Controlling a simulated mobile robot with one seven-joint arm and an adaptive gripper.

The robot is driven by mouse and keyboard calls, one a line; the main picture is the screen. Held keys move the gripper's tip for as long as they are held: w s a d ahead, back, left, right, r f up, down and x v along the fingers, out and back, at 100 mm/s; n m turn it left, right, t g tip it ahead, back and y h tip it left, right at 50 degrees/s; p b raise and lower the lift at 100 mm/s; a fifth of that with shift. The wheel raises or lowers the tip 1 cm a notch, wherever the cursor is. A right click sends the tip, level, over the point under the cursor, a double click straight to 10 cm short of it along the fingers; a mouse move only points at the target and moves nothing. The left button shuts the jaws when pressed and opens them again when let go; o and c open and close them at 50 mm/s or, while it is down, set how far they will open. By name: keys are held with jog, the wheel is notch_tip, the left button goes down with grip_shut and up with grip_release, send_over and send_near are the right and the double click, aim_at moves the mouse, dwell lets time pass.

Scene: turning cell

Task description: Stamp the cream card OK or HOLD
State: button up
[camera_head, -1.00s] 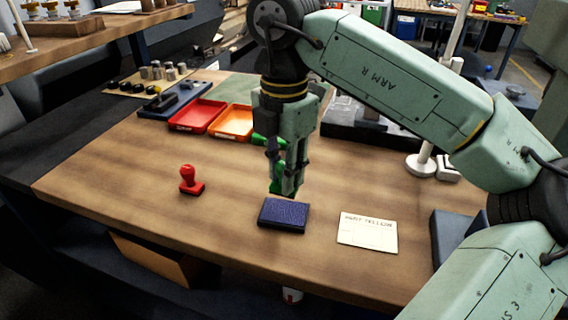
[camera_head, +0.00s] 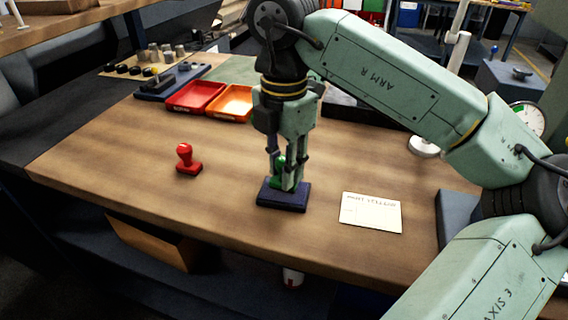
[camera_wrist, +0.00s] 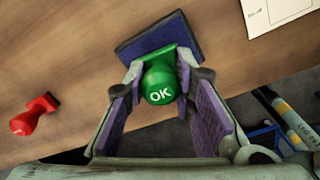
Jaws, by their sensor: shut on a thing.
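My gripper (camera_head: 285,178) is shut on the green stamp (camera_head: 279,170), upright over the ink pad (camera_head: 297,204). In the wrist view the green stamp (camera_wrist: 160,82) shows "OK" on its knob, between the fingers. Its base is at the dark blue pad (camera_wrist: 133,46) and looks to be on it; I cannot tell how firmly. The red stamp (camera_head: 187,159) stands on the table to the left, and also shows in the wrist view (camera_wrist: 35,114). The cream card (camera_head: 370,213) lies flat to the right of the pad, with writing along its top; its corner shows in the wrist view (camera_wrist: 277,14).
Red (camera_head: 193,97) and orange (camera_head: 232,103) trays sit behind, left of my gripper. A dark blue-grey block (camera_head: 455,220) stands right of the card. The wooden table (camera_head: 130,150) is clear between the red stamp and the pad.

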jog(key=shift+f+b, duration=0.65)
jog(key=shift+b, duration=0.1)
dwell(1.8)
jog(key=shift+r+p, duration=2.25)
jog(key=shift+r, duration=1.4)
jog(key=shift+d+f, duration=0.1)
